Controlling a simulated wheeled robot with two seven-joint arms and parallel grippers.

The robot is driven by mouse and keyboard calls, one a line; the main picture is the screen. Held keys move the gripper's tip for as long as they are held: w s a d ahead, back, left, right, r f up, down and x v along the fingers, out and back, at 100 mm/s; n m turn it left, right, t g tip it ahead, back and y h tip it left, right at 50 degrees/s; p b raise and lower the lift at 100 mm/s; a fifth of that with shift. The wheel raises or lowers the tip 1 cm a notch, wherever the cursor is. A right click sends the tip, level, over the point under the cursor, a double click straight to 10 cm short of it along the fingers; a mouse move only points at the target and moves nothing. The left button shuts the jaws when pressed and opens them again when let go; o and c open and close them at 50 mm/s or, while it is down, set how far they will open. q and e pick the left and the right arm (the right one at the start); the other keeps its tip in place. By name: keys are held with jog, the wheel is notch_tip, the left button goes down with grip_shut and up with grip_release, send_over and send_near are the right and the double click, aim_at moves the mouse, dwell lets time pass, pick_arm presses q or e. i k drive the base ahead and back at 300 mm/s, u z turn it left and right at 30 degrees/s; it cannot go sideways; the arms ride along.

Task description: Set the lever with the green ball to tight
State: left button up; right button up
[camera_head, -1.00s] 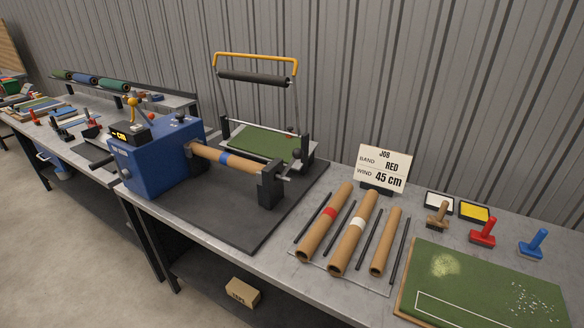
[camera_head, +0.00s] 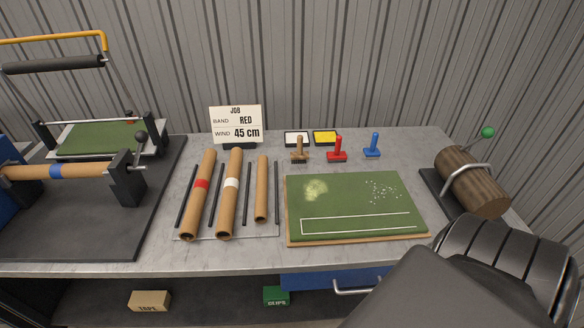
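The lever's green ball (camera_head: 488,132) stands at the top of a thin rod at the far right of the bench. Its rod rises behind a brown log-like roll (camera_head: 472,182), which has a metal strap (camera_head: 466,172) around it and sits on a dark base. I see no tight or loose marking near it. A large dark arm part of mine fills the lower right, in front of the bench edge. Neither of my grippers' fingers can be seen.
A green turf board (camera_head: 356,205) lies left of the roll. Stamps, ink pads, cardboard tubes (camera_head: 232,190) and a job card (camera_head: 236,122) are further left. A winding machine with a black-ball lever (camera_head: 141,137) stands at the left. A blue drawer (camera_head: 320,282) is below.

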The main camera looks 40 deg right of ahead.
aim_at(487, 133)
jog(key=z, duration=2.6)
jog(key=k, duration=0.5)
jog(key=z, duration=0.7)
jog(key=i, duration=0.6)
jog(key=u, duration=0.4)
